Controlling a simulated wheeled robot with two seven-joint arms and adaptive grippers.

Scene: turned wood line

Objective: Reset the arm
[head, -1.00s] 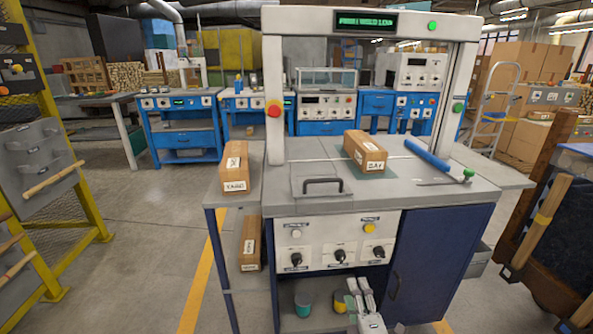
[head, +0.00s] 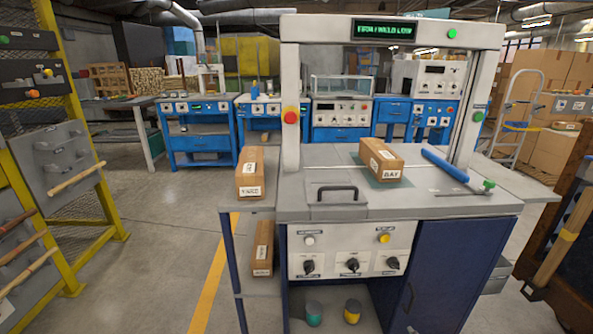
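Neither of my grippers shows in the head view now, and no part of my arms is in the picture. In front of me stands a grey and blue workstation (head: 350,208) with a tall frame over its top. A brown box (head: 382,162) lies on the worktop, on a green patch. A second brown box (head: 250,173) lies on the left side shelf, and a third (head: 263,248) on the lower shelf.
A yellow rack (head: 60,130) with wooden rods stands at the left. Blue benches (head: 195,141) line the back. A teal can (head: 314,313) and a yellow can (head: 352,311) stand under the workstation. The floor at left centre is clear.

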